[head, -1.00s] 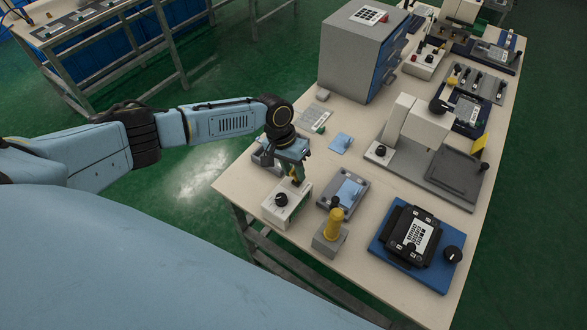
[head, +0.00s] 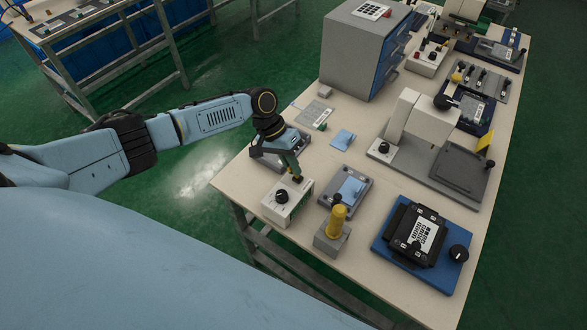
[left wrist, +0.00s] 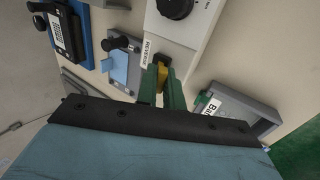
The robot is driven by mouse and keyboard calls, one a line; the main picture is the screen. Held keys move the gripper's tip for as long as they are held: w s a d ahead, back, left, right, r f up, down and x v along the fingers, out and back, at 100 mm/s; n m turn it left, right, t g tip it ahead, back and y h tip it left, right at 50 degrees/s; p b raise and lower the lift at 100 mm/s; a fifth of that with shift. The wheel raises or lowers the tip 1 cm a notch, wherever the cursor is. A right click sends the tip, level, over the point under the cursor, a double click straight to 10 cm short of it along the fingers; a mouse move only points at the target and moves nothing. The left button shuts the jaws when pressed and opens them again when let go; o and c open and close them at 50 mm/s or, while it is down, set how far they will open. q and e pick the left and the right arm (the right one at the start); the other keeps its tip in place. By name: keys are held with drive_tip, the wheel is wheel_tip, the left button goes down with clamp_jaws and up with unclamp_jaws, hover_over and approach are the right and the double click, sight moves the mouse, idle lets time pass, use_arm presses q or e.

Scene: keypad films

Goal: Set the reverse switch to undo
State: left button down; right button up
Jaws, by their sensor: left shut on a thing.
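A white control box (head: 283,208) with a black round knob (head: 282,196) stands near the table's left front edge. In the left wrist view the box (left wrist: 198,38) shows the knob (left wrist: 175,7) and a label reading "REVERSE" (left wrist: 147,53). My left gripper (head: 296,178) reaches down to the box's back right end. In the left wrist view its green fingers (left wrist: 161,88) are shut on a small yellowish switch lever (left wrist: 162,76) beside the label. The fingers hide part of the lever, and its exact setting cannot be told. My right gripper is not in view.
A grey tray fixture (head: 270,158) lies behind the box. A grey fixture with a blue film (head: 352,187) and a yellow-handled stamp (head: 337,218) stand to the right. A blue base with a black device (head: 418,238) is further right.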

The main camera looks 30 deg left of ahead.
use_arm(q)
drive_tip(key=shift+a, duration=0.1)
drive_tip(key=c, duration=1.5)
unclamp_jaws()
drive_tip(key=v, duration=1.3)
drive_tip(key=shift+a+r, duration=0.1)
drive_tip(key=shift+a, duration=0.15)
